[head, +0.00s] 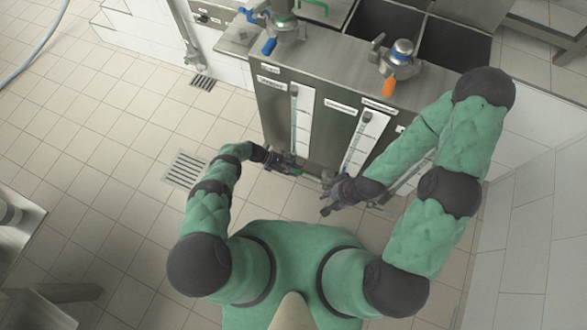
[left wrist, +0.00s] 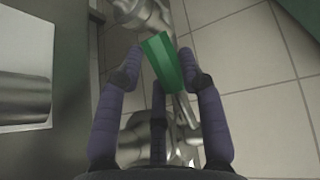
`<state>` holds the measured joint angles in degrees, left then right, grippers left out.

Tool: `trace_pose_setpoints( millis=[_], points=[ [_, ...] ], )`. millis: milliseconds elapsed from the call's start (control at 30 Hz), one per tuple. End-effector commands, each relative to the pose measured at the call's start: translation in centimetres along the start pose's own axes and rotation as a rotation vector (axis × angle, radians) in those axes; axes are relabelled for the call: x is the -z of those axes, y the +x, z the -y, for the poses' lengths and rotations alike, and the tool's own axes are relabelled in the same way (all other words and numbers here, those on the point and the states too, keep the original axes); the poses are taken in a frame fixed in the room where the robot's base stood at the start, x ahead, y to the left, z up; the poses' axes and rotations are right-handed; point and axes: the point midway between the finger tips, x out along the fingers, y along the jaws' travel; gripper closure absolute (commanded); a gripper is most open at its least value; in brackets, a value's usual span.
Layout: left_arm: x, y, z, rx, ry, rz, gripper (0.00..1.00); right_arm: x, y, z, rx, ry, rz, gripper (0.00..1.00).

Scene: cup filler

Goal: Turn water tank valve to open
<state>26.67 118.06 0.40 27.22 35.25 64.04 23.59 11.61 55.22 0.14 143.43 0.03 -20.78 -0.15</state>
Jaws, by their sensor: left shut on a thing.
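The water tank (head: 328,105) is a steel box with upright level gauges on its front. In the left wrist view a valve with a flat green handle (left wrist: 165,62) sits on shiny metal pipework. My left gripper (head: 291,168) is low in front of the tank. In its wrist view its dark fingers (left wrist: 166,75) are shut on the green handle, one on each side. The handle is mostly hidden by my gripper in the head view. My right gripper (head: 327,198) is to the right of the left one, low before the tank. Its finger opening is too small to tell.
An orange-handled valve (head: 389,86) and a blue-handled valve (head: 269,46) are on top of the tank, with sink basins (head: 455,45) behind. A floor drain (head: 186,169) lies left of my left arm. The tiled floor to the left is mostly clear.

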Motion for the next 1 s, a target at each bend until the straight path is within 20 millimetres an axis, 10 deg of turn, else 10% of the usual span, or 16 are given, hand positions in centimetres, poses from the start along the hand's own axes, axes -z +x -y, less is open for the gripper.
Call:
trace_pose_setpoints(
  millis=[33, 67, 133, 600, 1000],
  points=[
    [0.1, -0.1, -0.1, -0.003, -0.001, -0.003, 1.00, 0.0, 0.0, 0.0, 0.000, 0.000, 0.000, 0.60],
    [0.1, -0.1, -0.1, -0.003, -0.001, -0.003, 0.53, 0.0, 0.0, 0.0, 0.000, 0.000, 0.000, 0.60],
    [0.1, -0.1, -0.1, -0.002, 0.000, -0.003, 0.37, 0.0, 0.0, 0.0, 0.000, 0.000, 0.000, 0.60],
    [0.1, -0.7, -0.1, -0.002, 0.000, -0.002, 0.37, 0.0, 0.0, 0.0, 0.000, 0.000, 0.000, 0.60],
    [0.1, -6.7, -0.2, -0.004, 0.000, -0.004, 0.37, 0.0, 0.0, 0.0, 0.000, 0.000, 0.000, 0.60]
  ],
)
